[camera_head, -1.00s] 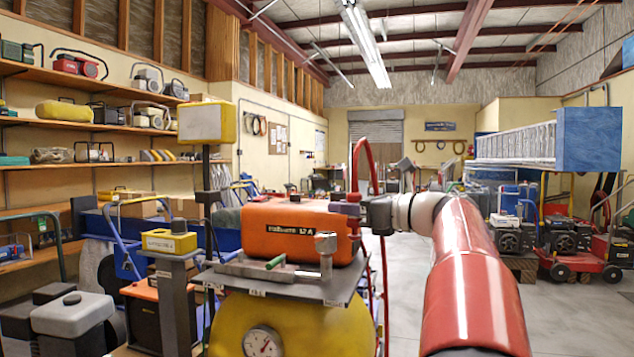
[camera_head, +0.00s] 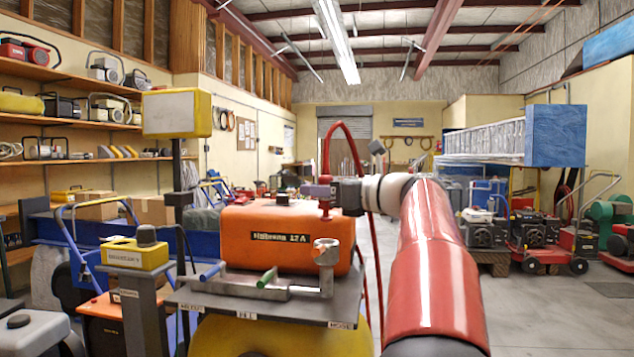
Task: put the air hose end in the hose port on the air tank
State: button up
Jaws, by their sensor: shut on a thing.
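The air tank is a yellow drum (camera_head: 225,335), cut by the frame's lower edge, under a grey top plate with labels, one reading HOSE. The hose port (camera_head: 326,253) is a metal fitting with a round open top on a post at the plate's right. My gripper (camera_head: 324,192) is above the port, apart from it. It is shut on the red air hose end (camera_head: 325,209), which points down. The hose (camera_head: 347,126) loops up and falls behind my wrist. The fingers partly hide the hose end.
An orange housing (camera_head: 287,237) stands on the plate right behind the port. A green-tipped lever (camera_head: 267,277) and a blue-tipped lever (camera_head: 213,271) lie left of it. A yellow lamp box (camera_head: 177,113) on a post and a yellow control box (camera_head: 134,254) stand left.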

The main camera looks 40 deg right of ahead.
notch_tip(320, 180, down, 3)
jog(key=shift+r+b, duration=0.15)
jog(key=shift+b, duration=1.05)
jog(key=shift+r, duration=0.2)
jog(key=shift+p, duration=0.3)
jog(key=shift+s+p, duration=0.1)
jog(key=shift+p, duration=0.4)
jog(key=shift+f+b, duration=1.45)
jog(key=shift+f, duration=0.75)
jog(key=o, duration=1.1)
jog(key=v, duration=0.7)
jog(key=shift+s+d, duration=0.1)
jog(key=shift+s, duration=0.3)
